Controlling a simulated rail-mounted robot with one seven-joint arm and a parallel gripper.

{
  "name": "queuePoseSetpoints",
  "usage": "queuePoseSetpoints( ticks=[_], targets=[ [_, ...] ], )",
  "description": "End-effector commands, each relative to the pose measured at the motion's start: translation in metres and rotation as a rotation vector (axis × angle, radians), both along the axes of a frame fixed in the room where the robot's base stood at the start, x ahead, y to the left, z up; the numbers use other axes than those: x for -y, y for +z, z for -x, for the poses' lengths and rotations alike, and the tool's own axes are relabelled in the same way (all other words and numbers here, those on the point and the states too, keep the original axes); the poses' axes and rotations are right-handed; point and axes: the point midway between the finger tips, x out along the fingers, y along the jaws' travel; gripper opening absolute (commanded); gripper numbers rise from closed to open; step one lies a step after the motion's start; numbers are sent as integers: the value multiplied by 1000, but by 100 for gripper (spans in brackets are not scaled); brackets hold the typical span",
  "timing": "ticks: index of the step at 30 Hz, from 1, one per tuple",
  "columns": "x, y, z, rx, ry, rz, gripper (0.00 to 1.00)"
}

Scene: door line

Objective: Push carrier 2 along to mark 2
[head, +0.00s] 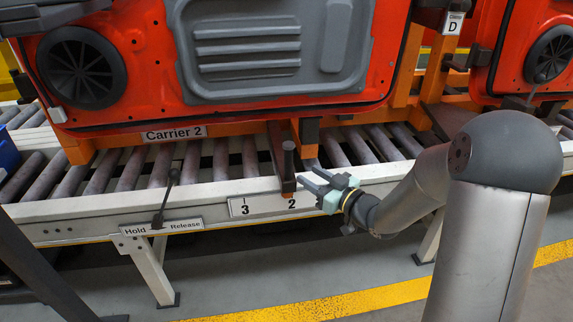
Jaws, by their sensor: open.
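Carrier 2 is an orange frame with a "Carrier 2" label (174,134), standing on the roller conveyor and bearing a red-orange door (150,60) with a grey panel. A dark arm with an upright black-topped handle (289,160) reaches from the carrier over the front rail. Its orange tip (287,196) lies at the top of the mark plate (262,206), just above the number 2 and right of the number 3. The tick over 2 seems covered by the tip. My gripper (308,180) is open, just right of the handle, fingers pointing left. Contact cannot be told.
A Hold/Release lever (165,200) stands on the front rail, left of the mark plate. A blue bin (7,155) is at the left edge. Floor before the conveyor is clear.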

Motion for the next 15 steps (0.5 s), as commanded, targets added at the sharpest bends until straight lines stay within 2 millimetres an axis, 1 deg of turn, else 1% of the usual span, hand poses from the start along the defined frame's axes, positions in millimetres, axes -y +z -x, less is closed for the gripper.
queuePoseSetpoints(
  ticks=[1,3,9,15],
  targets=[
    [-10,-1,-7,1,4,-1,42],
    [-21,-1,-18,1,5,0,42],
    [-49,-1,-43,0,3,-1,42],
    [-63,0,-58,0,2,0,42]
  ],
)
